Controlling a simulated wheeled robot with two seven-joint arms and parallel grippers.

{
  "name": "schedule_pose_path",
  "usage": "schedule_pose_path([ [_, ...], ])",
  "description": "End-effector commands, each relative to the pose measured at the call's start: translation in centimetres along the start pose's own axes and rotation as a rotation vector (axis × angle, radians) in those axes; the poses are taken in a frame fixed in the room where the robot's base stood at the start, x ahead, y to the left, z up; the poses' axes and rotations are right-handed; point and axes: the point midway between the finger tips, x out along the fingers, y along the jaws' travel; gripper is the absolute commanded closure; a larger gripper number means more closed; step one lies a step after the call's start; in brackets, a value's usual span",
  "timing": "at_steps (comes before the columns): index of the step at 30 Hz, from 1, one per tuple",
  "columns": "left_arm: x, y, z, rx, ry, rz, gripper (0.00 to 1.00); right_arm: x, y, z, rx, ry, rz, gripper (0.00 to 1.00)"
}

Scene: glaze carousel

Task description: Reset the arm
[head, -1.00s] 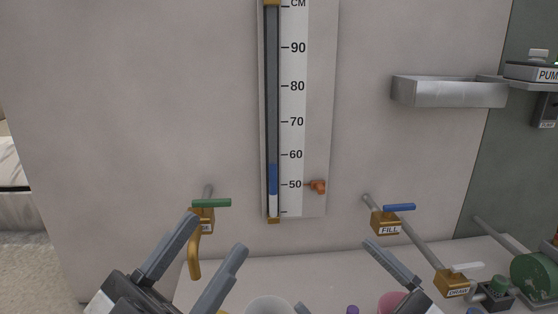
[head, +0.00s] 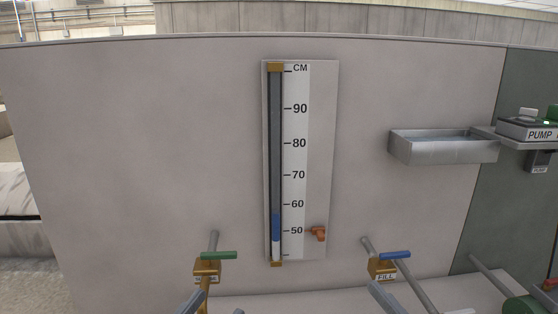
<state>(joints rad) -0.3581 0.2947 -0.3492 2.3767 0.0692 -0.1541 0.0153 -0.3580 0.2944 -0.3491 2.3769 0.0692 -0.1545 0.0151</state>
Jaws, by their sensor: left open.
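The rest of both grippers is out of view. The gauge (head: 275,150) hangs on the wall between them. Its blue section (head: 276,227) tops out between 50 and 60.
An orange marker (head: 319,233) sits by the 50 mark. Pipes run along the lower right. The wall at left is clear.

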Motion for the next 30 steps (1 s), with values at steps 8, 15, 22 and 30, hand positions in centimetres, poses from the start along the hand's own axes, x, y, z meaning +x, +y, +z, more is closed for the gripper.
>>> schedule_pose_path([
  [8, -1.9, -1.6, -1.8, -0.099, -0.395, -0.107, 0.52, -1.9, 1.6, -1.8, 0.099, -0.395, 0.106, 0.00],
  [15, -6.5, -1.2, -1.5, -0.176, -0.680, -0.169, 0.52, -6.4, 1.2, -1.5, 0.176, -0.680, 0.169, 0.00],
  [22, -8.8, -0.8, -0.9, -0.205, -0.786, -0.190, 0.52, -8.8, 0.8, -0.8, 0.206, -0.786, 0.190, 0.00],
  [30, -8.9, -0.8, -0.6, -0.206, -0.788, -0.191, 0.52, -8.9, 0.8, -0.5, 0.206, -0.788, 0.190, 0.00],
])
